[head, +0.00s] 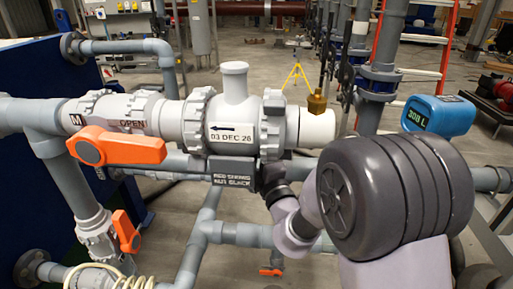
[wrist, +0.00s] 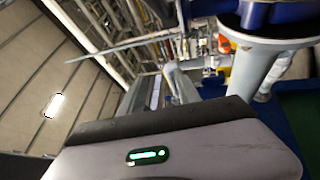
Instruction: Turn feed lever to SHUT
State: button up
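A large orange lever (head: 125,149) sits on the grey horizontal pipe at the left in the head view. It lies roughly along the pipe, just below a label reading OPEN (head: 132,125). A smaller orange lever (head: 127,231) is on the branch pipe below it. No label naming the feed lever is readable. My gripper (head: 272,180) is partly visible below the pipe's middle fitting, well right of the large lever and apart from it. Its fingers are mostly hidden. In the wrist view, its housing with a green light fills the bottom, and the finger opening cannot be made out.
A blue meter (head: 438,115) is at right. A dark blue panel (head: 45,185) stands behind the lever.

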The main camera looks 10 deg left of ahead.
jog(key=shift+o, duration=1)
jog(key=b+v, duration=0.3)
jog(key=v, duration=0.6)
jog(key=shift+f, duration=0.1)
